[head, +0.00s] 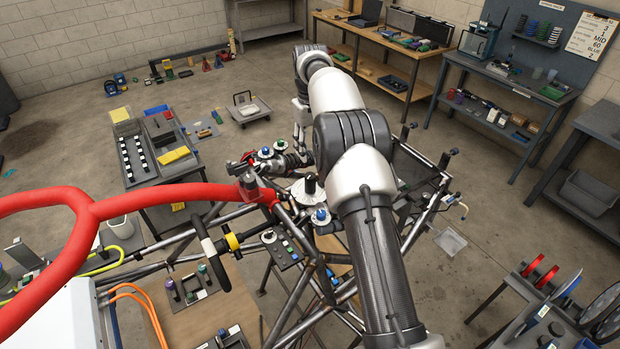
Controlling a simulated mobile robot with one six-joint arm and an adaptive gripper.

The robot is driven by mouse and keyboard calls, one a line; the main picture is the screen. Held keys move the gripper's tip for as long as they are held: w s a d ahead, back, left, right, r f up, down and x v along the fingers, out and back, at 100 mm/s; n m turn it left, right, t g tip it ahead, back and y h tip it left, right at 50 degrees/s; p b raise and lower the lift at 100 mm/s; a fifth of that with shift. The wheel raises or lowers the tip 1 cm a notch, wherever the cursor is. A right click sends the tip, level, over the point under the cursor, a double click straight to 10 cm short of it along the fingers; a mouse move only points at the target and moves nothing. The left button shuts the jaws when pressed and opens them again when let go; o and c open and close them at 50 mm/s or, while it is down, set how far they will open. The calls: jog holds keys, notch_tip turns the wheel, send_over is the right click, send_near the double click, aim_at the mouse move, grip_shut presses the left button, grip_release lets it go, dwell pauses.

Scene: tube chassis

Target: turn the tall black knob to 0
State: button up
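A tall black knob (310,184) stands upright on a pale round dial plate (291,199) on the tube chassis, near the picture's middle. The dial's marks are too small to read, so I cannot tell the knob's setting. My arm reaches over from the bottom right and bends down at its far end. My gripper (284,161) is a dark shape beyond and slightly left of the knob, beside the blue-topped and white-based knobs (265,153). It looks apart from the tall knob. Its fingers are too small and dark to show whether they are open.
Another blue-topped knob (320,215) stands just nearer, close to my arm. A red tube (170,194) and a black steering wheel (211,251) lie to the left. A small switch panel (281,249) sits below the dial. Chassis tubes surround the area. Open floor (480,225) lies to the right.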

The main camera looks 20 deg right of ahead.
aim_at(310, 175)
notch_tip(310, 175, down, 12)
jog(key=shift+r, duration=0.1)
jog(key=shift+c, duration=0.2)
jog(key=c, duration=0.8)
jog(key=shift+o, duration=0.2)
jog(key=shift+w+m, duration=0.1)
jog(key=shift+m, duration=0.4)
jog(key=shift+r+m, duration=0.1)
jog(key=shift+m, duration=2.2)
